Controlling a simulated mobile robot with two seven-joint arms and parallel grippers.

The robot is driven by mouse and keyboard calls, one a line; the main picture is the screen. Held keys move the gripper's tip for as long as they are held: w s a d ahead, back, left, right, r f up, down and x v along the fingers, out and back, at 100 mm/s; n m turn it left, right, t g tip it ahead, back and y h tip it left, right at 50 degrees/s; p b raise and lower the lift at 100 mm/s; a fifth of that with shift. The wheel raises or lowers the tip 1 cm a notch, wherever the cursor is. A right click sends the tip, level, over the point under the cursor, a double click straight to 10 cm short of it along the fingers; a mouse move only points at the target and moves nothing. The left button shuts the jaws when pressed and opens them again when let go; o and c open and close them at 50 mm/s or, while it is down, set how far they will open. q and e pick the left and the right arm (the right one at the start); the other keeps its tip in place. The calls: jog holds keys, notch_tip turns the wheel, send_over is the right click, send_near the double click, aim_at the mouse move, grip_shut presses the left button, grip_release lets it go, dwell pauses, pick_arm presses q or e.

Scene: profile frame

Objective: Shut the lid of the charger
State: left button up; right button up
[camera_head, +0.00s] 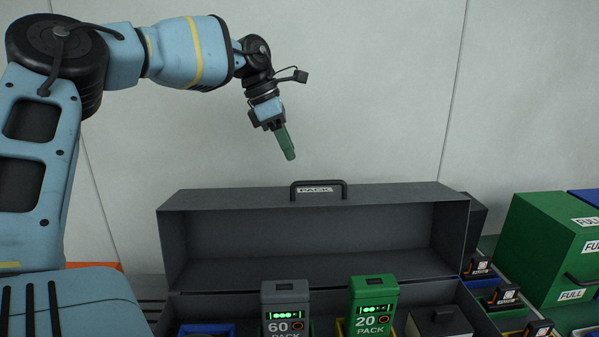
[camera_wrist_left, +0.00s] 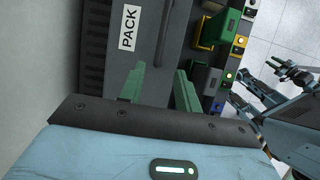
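The charger is a dark grey case (camera_head: 320,289) with its lid (camera_head: 310,240) standing open and upright at the back. A black handle (camera_head: 318,184) and a PACK label sit at the lid's top edge. The lid also shows in the left wrist view (camera_wrist_left: 93,52). My left gripper (camera_head: 287,150) hangs above the lid, a little left of the handle, clear of it in the head view. In the left wrist view its two green fingers (camera_wrist_left: 160,84) are apart with nothing between them. Parts of my other arm show at that view's right edge; its fingers cannot be made out.
A grey 60 pack (camera_head: 285,300) and a green 20 pack (camera_head: 373,295) stand upright in the case's front. A dark block (camera_head: 438,322) sits right of them. Green FULL boxes (camera_head: 545,240) stand at the right.

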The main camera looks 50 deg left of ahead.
pick_arm(q)
jog(key=x, duration=0.7)
jog(key=shift+w+f+p, duration=0.1)
jog(key=shift+f+p, duration=0.15)
jog(key=shift+p, duration=0.1)
grip_shut()
